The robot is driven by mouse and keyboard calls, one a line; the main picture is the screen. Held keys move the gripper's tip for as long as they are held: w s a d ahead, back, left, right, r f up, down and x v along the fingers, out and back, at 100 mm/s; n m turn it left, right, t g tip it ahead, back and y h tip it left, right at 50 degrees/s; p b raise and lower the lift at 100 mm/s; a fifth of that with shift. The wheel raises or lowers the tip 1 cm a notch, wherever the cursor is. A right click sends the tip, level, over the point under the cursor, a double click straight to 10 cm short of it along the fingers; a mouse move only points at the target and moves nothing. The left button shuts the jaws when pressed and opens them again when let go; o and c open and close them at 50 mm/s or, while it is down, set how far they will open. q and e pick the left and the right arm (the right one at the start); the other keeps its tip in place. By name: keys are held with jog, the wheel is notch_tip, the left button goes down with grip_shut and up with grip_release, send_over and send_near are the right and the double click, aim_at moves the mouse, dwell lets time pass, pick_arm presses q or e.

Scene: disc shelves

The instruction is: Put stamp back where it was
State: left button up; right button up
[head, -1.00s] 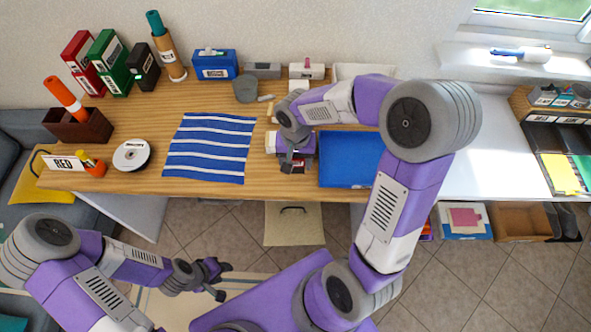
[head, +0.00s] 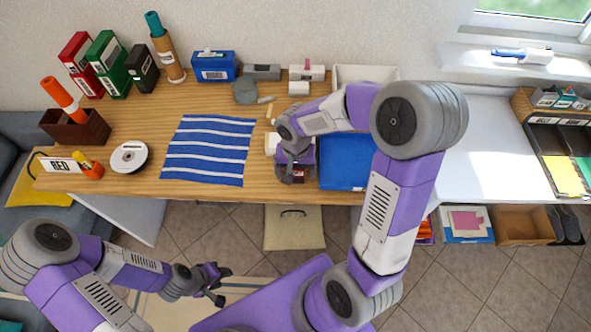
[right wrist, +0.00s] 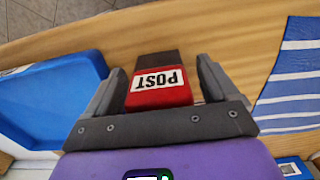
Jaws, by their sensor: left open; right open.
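The stamp, a red block with a white POST label and a dark end (right wrist: 160,88), lies between the two fingers of my right gripper (right wrist: 160,75) in the right wrist view. In the head view my right gripper (head: 291,178) is over the front edge area of the wooden table and mostly hides the stamp. My left gripper (head: 222,285) is open and empty, low in front of the table.
A blue tray (head: 345,165) lies just right of my right gripper. A blue-and-white striped cloth (head: 208,150) lies to its left. A disc spindle (head: 129,158), a brown holder (head: 75,128) and binders (head: 108,65) stand further left. A blue box (head: 213,68) stands at the back.

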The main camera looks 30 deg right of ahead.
jog(key=shift+r, duration=0.1)
notch_tip(320, 180, up, 12)
jog(key=p, duration=0.3)
jog(key=shift+p, duration=0.35)
dwell(0.3)
